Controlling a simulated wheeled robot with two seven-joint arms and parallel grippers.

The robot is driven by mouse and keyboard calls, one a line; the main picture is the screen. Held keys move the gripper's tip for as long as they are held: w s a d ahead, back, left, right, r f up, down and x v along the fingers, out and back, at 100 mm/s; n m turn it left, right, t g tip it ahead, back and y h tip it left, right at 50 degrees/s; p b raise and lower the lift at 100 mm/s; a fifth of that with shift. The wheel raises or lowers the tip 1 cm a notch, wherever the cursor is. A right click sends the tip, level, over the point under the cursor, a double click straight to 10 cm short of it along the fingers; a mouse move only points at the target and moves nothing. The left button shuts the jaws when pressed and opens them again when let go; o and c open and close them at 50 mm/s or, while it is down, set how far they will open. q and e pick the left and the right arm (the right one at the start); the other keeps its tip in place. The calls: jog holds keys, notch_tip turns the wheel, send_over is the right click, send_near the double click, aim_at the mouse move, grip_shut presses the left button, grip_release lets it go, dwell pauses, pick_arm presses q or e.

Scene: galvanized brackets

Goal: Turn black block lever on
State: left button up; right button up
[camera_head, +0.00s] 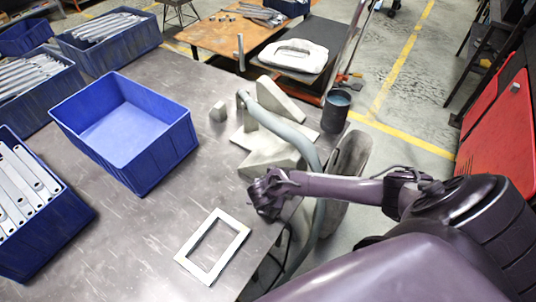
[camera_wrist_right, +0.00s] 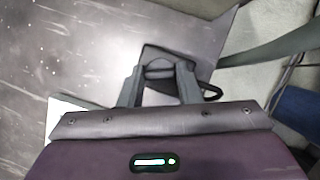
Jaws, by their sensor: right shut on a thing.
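My right gripper (camera_head: 262,192) is at the table's right edge, beside the grey hose. In the right wrist view, its two fingers (camera_wrist_right: 160,72) reach down onto a dark block (camera_wrist_right: 168,53) at the table edge. They are shut on a dark part of it, which I take to be the black block lever. A thin black loop (camera_wrist_right: 212,93) sticks out to the right of the fingers. In the head view the gripper hides most of the block, so the lever's angle cannot be told. My left gripper is not in view.
A pale rectangular frame (camera_head: 236,230) lies on the table (camera_head: 135,240) left of the gripper. A blue crate (camera_head: 160,160) stands further left. The grey hose (camera_head: 308,152) and concrete-like pieces (camera_head: 268,152) are just beyond the gripper. The table middle is clear.

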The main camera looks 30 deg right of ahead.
jog(key=shift+w+a+r+m+g+h+p, duration=0.1)
jog(key=shift+m+g+h+p, duration=0.3)
jog(key=shift+m, duration=0.7)
jog(key=shift+w+m+g+h+p, duration=0.1)
jog(key=shift+m+g+p, duration=0.35)
jog(key=shift+m, duration=0.65)
jog(key=o, duration=1)
jog(key=shift+s, duration=0.1)
jog(key=p+v, duration=0.1)
jog(key=v, duration=0.6)
jog(key=shift+a+r, duration=0.15)
jog(key=shift+r, duration=0.15)
jog(key=shift+s, duration=0.1)
